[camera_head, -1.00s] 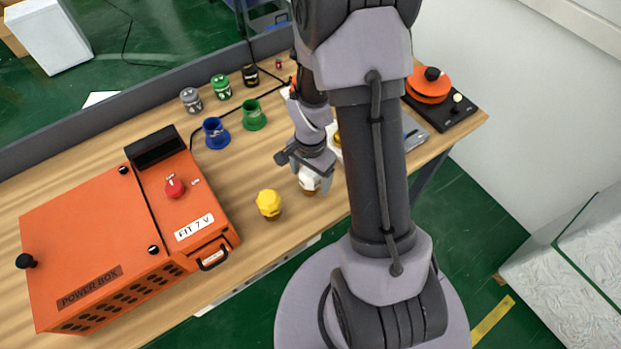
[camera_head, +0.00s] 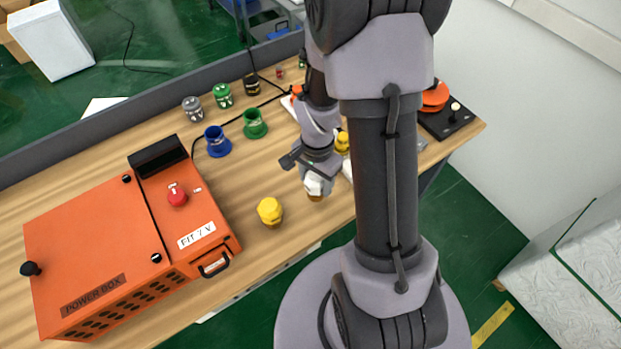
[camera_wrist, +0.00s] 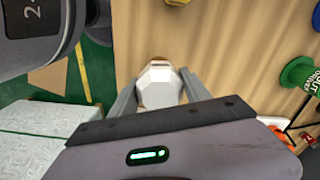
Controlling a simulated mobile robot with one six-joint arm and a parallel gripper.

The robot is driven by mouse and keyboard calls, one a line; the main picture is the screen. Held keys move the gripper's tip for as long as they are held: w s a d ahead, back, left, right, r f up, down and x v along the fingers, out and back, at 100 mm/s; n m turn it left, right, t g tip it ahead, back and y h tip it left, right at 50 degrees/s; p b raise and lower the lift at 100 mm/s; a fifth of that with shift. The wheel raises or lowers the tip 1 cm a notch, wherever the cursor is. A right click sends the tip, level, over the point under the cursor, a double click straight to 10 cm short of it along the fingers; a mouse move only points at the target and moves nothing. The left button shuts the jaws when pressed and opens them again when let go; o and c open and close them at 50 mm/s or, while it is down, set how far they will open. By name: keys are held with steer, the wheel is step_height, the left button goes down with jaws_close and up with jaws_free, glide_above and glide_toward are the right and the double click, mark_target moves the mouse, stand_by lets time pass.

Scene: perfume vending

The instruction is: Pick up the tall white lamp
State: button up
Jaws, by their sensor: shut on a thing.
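The white lamp (camera_head: 314,184) has a faceted white top and a brown base. It is at my gripper (camera_head: 318,176), near the table's front edge. In the wrist view the lamp (camera_wrist: 160,84) sits between the two fingers of my gripper (camera_wrist: 160,92), which are shut on it. Its lower part is mostly hidden there. I cannot tell whether its base touches the table. A yellow lamp (camera_head: 270,211) with a similar faceted top stands on the table to the left, apart from my gripper.
An orange power box (camera_head: 100,255) fills the left of the table (camera_head: 245,175). Blue (camera_head: 217,141) and green (camera_head: 255,124) holders stand behind. Another yellow-topped piece (camera_head: 342,142) is beside my arm. A black base with an orange part (camera_head: 452,118) is at the right end.

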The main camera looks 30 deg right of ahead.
steer(key=s+d+r+b, duration=0.1)
steer(key=s+d+b, duration=0.3)
steer(key=s+b, duration=0.7)
steer(key=s, duration=0.2)
steer(key=shift+s+r+b, duration=0.15)
steer(key=shift+s+b, duration=0.15)
steer(key=shift+b, duration=0.1)
steer(key=shift+d+r, duration=0.1)
